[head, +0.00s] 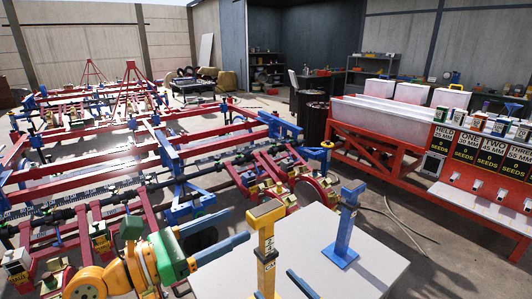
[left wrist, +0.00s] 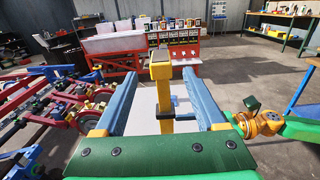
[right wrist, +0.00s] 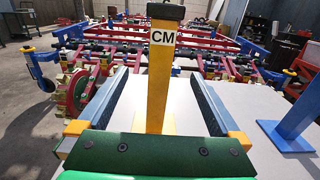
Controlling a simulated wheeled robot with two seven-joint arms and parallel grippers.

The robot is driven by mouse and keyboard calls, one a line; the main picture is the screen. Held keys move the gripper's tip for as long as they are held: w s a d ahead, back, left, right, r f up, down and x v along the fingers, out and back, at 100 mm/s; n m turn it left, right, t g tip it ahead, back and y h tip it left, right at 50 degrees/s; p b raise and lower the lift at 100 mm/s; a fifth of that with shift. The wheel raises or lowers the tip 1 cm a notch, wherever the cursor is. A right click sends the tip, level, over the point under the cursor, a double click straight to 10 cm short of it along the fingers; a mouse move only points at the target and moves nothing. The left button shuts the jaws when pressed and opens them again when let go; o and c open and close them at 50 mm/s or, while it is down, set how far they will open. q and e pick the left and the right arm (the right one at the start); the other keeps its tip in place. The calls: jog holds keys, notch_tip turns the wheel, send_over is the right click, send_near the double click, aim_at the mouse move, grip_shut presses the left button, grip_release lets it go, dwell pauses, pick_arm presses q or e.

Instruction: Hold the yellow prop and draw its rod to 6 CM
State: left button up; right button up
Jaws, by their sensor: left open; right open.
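The yellow prop (head: 267,250) stands upright at the table's left part, with a wide top and a white CM label. Its lower end is cut off in the head view. My left gripper (head: 238,225) is open beside it. In the left wrist view the prop (left wrist: 161,72) shows between the two open blue fingers, not visibly touched. In the right wrist view the prop (right wrist: 157,95) with its CM label shows between the fingers of my open right gripper (right wrist: 160,71). In the head view only a blue finger of it shows at the bottom. I cannot make out the rod's setting.
A blue post (head: 347,220) on a flat blue base stands right of the prop on the pale table (head: 385,275). Red and blue machine frames (head: 110,180) fill the left. A red seeder with labelled boxes (head: 465,145) stands at the right.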

jog(key=shift+v, duration=2.65)
